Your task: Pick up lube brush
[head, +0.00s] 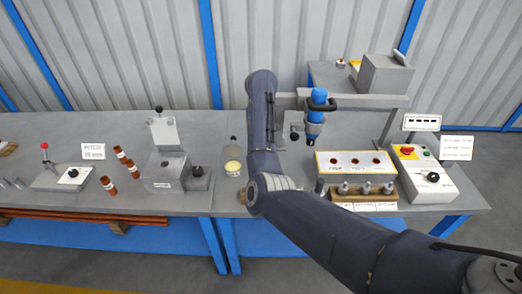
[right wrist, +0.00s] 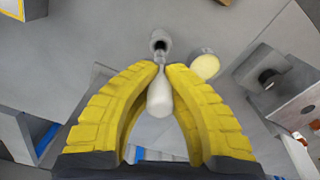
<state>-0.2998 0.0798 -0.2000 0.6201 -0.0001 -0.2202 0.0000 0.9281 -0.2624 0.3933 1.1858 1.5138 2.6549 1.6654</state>
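In the right wrist view, the lube brush (right wrist: 160,98) shows as a pale, rounded handle pointing toward the camera. Its thin neck runs between the yellow fingertips to a dark-mouthed metal cup (right wrist: 160,43). My right gripper (right wrist: 161,67) has its fingers curved inward, with both tips meeting at the neck, so it looks shut on the brush. The brush's lower end is hidden in or behind the cup. In the head view my right arm hides the gripper and brush. My left gripper is in neither view.
A jar with yellow contents (head: 233,168) stands close beside the cup. A grey box fixture (head: 165,172) with a raised plate is to its left. A panel with several bottles (head: 363,190) and a control box (head: 424,173) are to the right of my arm.

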